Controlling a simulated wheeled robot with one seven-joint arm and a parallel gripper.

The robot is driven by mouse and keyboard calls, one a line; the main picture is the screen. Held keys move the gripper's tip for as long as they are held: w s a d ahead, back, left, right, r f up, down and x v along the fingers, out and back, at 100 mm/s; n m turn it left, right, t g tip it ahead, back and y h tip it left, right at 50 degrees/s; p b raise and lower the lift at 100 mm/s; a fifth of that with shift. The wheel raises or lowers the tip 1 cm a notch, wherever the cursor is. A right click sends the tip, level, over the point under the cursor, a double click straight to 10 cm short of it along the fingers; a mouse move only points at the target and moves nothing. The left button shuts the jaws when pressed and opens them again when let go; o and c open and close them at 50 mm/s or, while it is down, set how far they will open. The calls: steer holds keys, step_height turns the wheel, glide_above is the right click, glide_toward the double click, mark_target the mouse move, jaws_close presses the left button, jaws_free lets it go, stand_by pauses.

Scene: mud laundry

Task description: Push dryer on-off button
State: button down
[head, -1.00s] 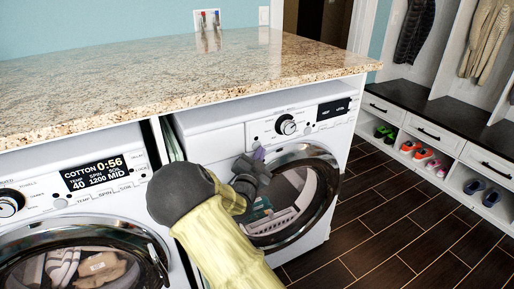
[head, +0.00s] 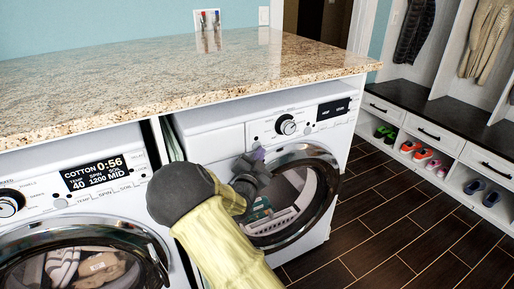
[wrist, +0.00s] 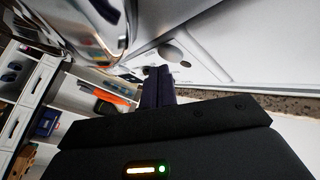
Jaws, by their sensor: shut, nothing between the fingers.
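The dryer (head: 205,148) is the white machine on the right, with a knob (head: 287,125) and a dark display (head: 333,109) on its front panel. My gripper (head: 257,154) is in front of the panel's left part, below and left of the knob. Its dark purple fingers are together and empty, pointing toward the panel; they also show in the wrist view (wrist: 158,86). A round grey shape (wrist: 172,52) on the white panel lies just beyond the fingertips in the wrist view. I cannot tell whether it is the on-off button, or whether the fingertips touch the panel.
The dryer's round door (head: 332,193) is below my gripper, with a white basket-like thing behind it. A granite counter (head: 180,85) overhangs both machines. The left machine (head: 85,215) has a lit display. Shoe cubbies (head: 450,168) stand right, with open dark floor between.

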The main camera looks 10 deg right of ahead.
steer(key=shift+w+a, duration=0.1)
steer(key=shift+w, duration=0.4)
stand_by(0.5)
steer(key=shift+s+b, duration=0.45)
steer(key=shift+s, duration=0.1)
steer(key=s+d+b, duration=0.1)
steer(key=s+d, duration=0.1)
steer(key=s, duration=0.3)
steer(key=shift+s+b, duration=0.35)
steer(key=shift+b, duration=0.05)
steer(key=shift+d, duration=0.1)
stand_by(1.3)
